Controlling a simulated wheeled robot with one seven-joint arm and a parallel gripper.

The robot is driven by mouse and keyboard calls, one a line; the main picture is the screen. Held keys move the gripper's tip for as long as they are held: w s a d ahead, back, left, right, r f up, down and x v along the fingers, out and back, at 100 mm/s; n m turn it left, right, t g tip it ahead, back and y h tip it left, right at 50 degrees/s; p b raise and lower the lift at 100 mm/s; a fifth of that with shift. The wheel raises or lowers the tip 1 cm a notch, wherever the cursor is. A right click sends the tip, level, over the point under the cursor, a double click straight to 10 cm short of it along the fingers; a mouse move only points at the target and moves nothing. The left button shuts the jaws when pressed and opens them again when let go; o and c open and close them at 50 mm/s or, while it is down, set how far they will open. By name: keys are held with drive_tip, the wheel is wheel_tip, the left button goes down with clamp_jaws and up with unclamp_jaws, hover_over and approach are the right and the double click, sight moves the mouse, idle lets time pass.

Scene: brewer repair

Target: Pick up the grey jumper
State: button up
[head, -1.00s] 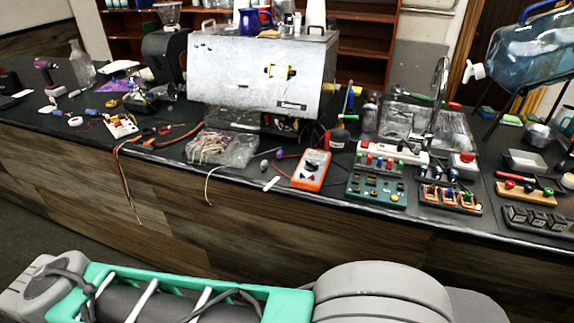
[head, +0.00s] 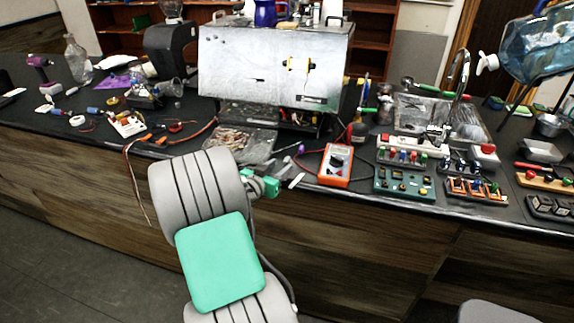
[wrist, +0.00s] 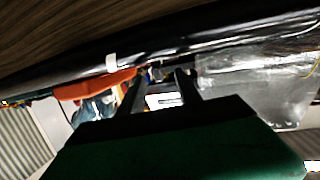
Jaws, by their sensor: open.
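The grey jumper looks to be a small grey piece (head: 287,161) on the bench, between the clear plastic bag and the orange multimeter in the head view. It is tiny and I cannot make out its shape. My gripper (wrist: 160,76) is open, with its two dark fingers apart in the wrist view and nothing clearly held between them. In the head view its green body is at the bench's front edge, just short of the grey piece, and its fingertips are hard to make out. I cannot single out the jumper in the wrist view.
A clear bag of wires (head: 255,143) lies left of the grey piece, and the orange multimeter (head: 336,165) lies right. A white strip (head: 296,181) is near the bench edge. The metal brewer (head: 270,65) stands behind. Green terminal board (head: 404,184) is farther right.

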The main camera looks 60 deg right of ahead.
sight(289, 158)
drive_tip(key=shift+s+d+r, duration=0.1)
drive_tip(key=shift+s+d, duration=0.1)
drive_tip(key=shift+d, duration=0.3)
drive_tip(key=p+x, duration=0.1)
drive_tip(key=x, duration=0.2)
drive_tip(key=p+x, duration=0.1)
drive_tip(key=x, duration=0.3)
drive_tip(key=shift+w+d+r, duration=0.1)
drive_tip(key=shift+d+r, duration=0.05)
drive_tip(key=shift+r, duration=0.05)
drive_tip(key=shift+c, duration=0.5)
clamp_jaws()
